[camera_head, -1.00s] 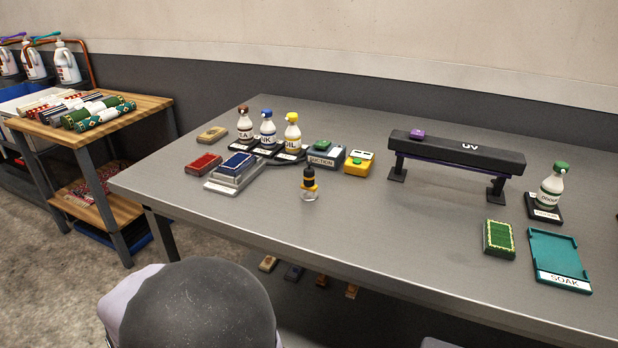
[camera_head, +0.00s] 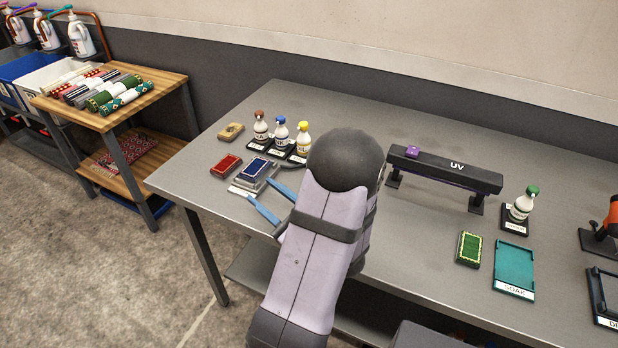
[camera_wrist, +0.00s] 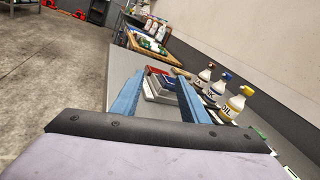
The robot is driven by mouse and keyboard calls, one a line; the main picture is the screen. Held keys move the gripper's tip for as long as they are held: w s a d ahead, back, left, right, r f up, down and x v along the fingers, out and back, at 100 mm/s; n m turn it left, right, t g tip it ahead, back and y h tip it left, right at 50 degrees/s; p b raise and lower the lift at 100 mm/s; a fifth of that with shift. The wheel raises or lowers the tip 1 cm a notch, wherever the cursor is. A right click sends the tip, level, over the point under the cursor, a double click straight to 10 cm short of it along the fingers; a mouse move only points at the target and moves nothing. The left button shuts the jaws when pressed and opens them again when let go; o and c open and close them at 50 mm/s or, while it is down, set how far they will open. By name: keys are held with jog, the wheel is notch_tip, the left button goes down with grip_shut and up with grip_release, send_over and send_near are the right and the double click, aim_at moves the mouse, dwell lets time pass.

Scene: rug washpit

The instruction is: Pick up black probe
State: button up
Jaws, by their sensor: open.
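My gripper (camera_head: 261,191) has two light blue fingers, spread apart and empty, over the left part of the grey table. In the wrist view my gripper (camera_wrist: 161,80) points toward a blue-topped block on a grey stand (camera_wrist: 160,86). That block also shows in the head view (camera_head: 256,172), just beyond the fingertips. I cannot make out a black probe in either current view. A small black-topped piece with a yellow collar and clear base, seen earlier at the table's middle, is now hidden behind my arm; I cannot tell whether it is the probe.
Three labelled bottles (camera_head: 281,136) stand behind the block, with a red block (camera_head: 226,166) and a tan block (camera_head: 231,131) to the left. A black UV bar (camera_head: 455,168), green block (camera_head: 469,249) and teal soak tray (camera_head: 513,268) are on the right.

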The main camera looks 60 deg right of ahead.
jog(key=s+d+r+m+g+h, duration=0.1)
jog(key=s+d+h, duration=0.1)
jog(key=s, duration=0.1)
jog(key=s+d+r+m+h+p, duration=0.1)
jog(key=s+d+m+h, duration=0.1)
jog(key=s, duration=0.1)
jog(key=s+d+m+g+h, duration=0.1)
jog(key=s+d, duration=0.1)
jog(key=d, duration=0.1)
jog(key=shift+s+r+m+g+h+p, duration=0.3)
jog(key=shift+s+r+h+p, duration=0.05)
jog(key=shift+s+r+h, duration=0.05)
jog(key=s+f+m+g, duration=0.1)
jog(key=f+m, duration=0.1)
jog(key=s+f+m+g+h, duration=0.1)
jog(key=shift+s+f+m, duration=0.15)
jog(key=shift+f+m, duration=0.25)
jog(key=shift+s+f+m, duration=0.1)
jog(key=shift+f+m, duration=0.25)
jog(key=shift+m, duration=0.05)
jog(key=shift+r+p+x, duration=0.2)
jog(key=shift+p+x, duration=0.5)
jog(key=shift+x, duration=0.95)
jog(key=shift+r+p+x, duration=0.15)
jog(key=shift+p+x, duration=0.55)
jog(key=shift+x, duration=0.95)
jog(key=shift+w+d+f, duration=0.1)
jog(key=shift+w+d, duration=0.15)
grip_shut()
